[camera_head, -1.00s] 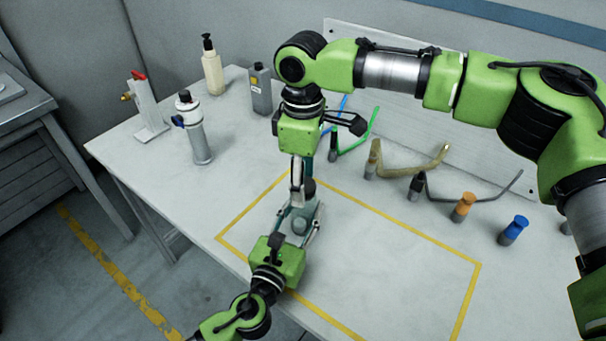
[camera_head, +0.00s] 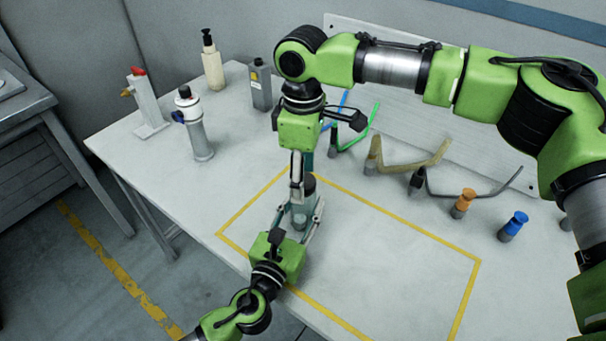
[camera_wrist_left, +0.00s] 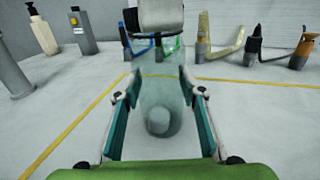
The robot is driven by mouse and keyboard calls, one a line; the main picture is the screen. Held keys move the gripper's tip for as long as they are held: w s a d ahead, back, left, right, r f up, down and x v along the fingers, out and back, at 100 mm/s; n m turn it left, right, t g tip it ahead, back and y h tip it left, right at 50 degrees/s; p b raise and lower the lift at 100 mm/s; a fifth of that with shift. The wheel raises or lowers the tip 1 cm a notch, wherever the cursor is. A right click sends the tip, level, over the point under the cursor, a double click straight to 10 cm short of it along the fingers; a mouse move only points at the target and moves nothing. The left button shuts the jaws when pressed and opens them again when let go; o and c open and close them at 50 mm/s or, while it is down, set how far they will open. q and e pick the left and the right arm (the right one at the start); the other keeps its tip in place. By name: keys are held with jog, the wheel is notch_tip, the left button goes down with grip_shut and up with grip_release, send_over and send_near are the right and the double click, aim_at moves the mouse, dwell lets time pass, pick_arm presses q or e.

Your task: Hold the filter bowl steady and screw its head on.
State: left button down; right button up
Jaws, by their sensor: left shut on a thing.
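The clear filter bowl (camera_wrist_left: 160,105) stands upright on the table between the fingers of my left gripper (camera_wrist_left: 159,82). My left gripper (camera_head: 300,208) comes in low from the front, with one finger on each side of the bowl, and is shut on it. My right gripper (camera_head: 301,175) points straight down over the bowl. Whether it grips the dark part, and whether that part is seated on the bowl, I cannot tell.
A yellow outline (camera_head: 400,231) marks the table around the bowl, with free room to its right. A grey cylinder (camera_head: 198,135), a pump bottle (camera_head: 213,65) and a grey canister (camera_head: 261,88) stand at the left. Several handled tools, one orange-topped (camera_head: 464,202), line the back.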

notch_tip(320, 180, up, 12)
dwell(0.5)
pick_arm(q)
jog(key=c, duration=1.2)
grip_release()
jog(key=shift+c, duration=0.2)
jog(key=v, duration=1.2)
